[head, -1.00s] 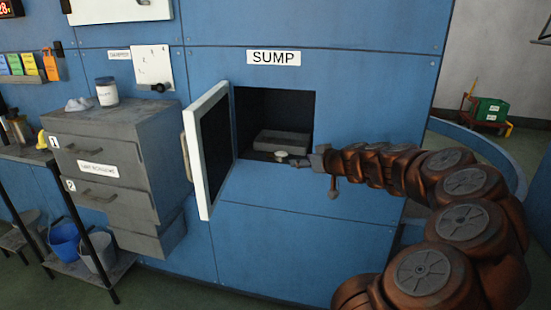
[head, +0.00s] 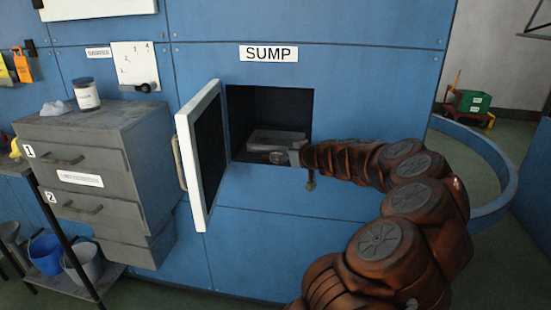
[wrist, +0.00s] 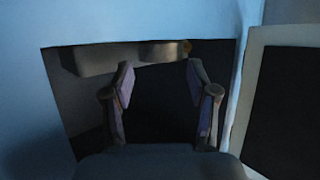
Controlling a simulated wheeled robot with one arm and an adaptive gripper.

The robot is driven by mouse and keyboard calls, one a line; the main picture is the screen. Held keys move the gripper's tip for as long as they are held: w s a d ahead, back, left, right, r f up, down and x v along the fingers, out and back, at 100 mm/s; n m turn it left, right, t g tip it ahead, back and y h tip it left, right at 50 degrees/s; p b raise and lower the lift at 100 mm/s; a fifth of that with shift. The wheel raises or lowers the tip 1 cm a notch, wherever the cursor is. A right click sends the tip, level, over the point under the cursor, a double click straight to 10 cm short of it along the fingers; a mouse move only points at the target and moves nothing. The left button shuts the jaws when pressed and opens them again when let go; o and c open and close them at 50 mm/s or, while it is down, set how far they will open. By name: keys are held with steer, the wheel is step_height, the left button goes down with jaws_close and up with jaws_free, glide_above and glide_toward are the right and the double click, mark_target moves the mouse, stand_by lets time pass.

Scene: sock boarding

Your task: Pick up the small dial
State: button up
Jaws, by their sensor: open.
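A small round pale thing, which looks like the small dial (head: 277,157), sits inside the open SUMP recess (head: 240,105), on its floor in front of a grey block (head: 280,138). In the wrist view the dial (wrist: 160,51) shows dim and grey beyond my fingertips. My gripper (wrist: 160,78) is open, with nothing between its fingers. In the head view my gripper (head: 292,157) is at the recess mouth, close to the dial and partly covering it. I cannot tell whether they touch.
The white-framed door (head: 190,165) is swung open on the recess's left side. A grey drawer cabinet (head: 105,130) with a jar (head: 87,96) stands farther left. The recess walls are close around my gripper.

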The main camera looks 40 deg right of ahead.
steer(key=shift+x, duration=1.8)
steer(key=shift+f, duration=0.1)
steer(key=shift+s, duration=0.1)
steer(key=c, duration=0.9)
